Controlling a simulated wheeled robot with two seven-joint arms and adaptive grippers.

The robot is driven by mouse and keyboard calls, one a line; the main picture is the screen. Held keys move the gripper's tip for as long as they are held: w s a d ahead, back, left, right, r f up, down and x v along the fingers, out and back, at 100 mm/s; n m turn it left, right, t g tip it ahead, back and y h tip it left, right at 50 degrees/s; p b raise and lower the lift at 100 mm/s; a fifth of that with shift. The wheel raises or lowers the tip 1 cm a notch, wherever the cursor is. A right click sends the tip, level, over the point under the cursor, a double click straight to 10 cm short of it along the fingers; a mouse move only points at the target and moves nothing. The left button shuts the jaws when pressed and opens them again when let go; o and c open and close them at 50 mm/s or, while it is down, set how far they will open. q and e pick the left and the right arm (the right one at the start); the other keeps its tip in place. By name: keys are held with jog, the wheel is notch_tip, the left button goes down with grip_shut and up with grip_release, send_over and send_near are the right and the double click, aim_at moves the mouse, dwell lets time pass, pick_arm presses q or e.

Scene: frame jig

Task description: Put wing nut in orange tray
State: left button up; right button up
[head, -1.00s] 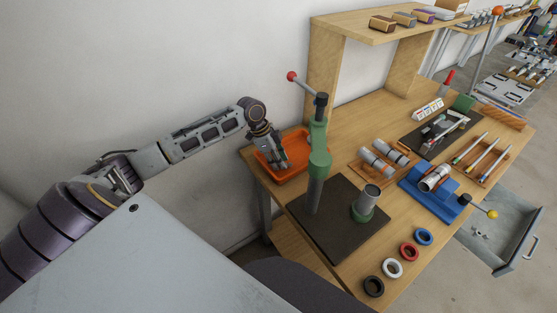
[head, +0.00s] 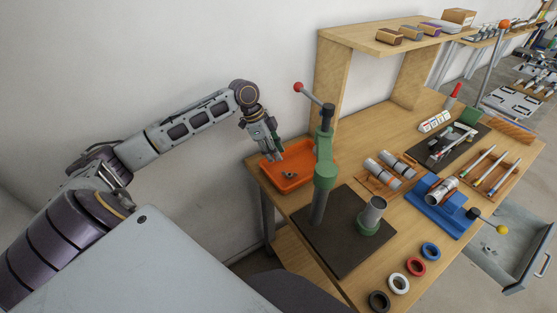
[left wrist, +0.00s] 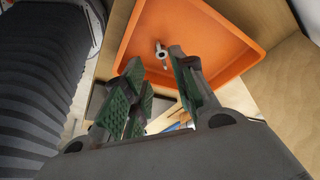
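The orange tray (head: 300,182) sits at the left end of the wooden bench; it also fills the upper part of the left wrist view (left wrist: 215,35). A small grey metal wing nut (head: 289,175) lies on the tray floor, and it shows in the left wrist view (left wrist: 162,53) beyond the fingertips. My left gripper (head: 275,157) hangs above the tray, apart from the wing nut. Its green-padded fingers (left wrist: 157,78) are spread with nothing between them. My right gripper is not in view.
A green press (head: 324,160) with a red-knobbed lever stands right beside the tray on a dark base plate. A shelf (head: 375,42) rises behind. Coloured rings (head: 416,266), a blue fixture (head: 436,205) and an open grey drawer (head: 512,252) with small parts lie to the right.

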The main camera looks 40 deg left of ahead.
pick_arm(q)
jog(key=v, duration=0.3)
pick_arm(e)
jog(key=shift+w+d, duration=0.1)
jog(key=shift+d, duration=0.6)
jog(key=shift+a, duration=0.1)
